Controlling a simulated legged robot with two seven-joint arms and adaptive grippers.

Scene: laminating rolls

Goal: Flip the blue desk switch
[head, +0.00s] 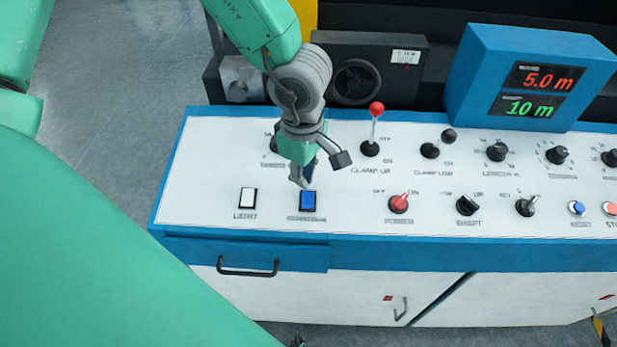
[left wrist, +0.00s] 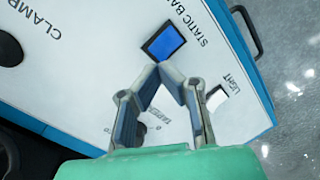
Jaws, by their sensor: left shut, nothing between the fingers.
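The blue desk switch (head: 308,201) is a small blue rocker in a black frame near the front left of the white control panel (head: 330,228). In the left wrist view the blue switch (left wrist: 164,42) lies just beyond the fingertips. My left gripper (head: 304,184) is shut and empty, pointing down right behind the switch; its fingertips (left wrist: 162,68) meet near the switch's edge in the left wrist view. I cannot tell whether they touch it. My right gripper is not in view.
A white light switch (head: 247,197) sits left of the blue one. A red-knobbed lever (head: 374,122), a red toggle (head: 399,203) and several black knobs stand to the right. A blue display box (head: 530,76) rises at the back right.

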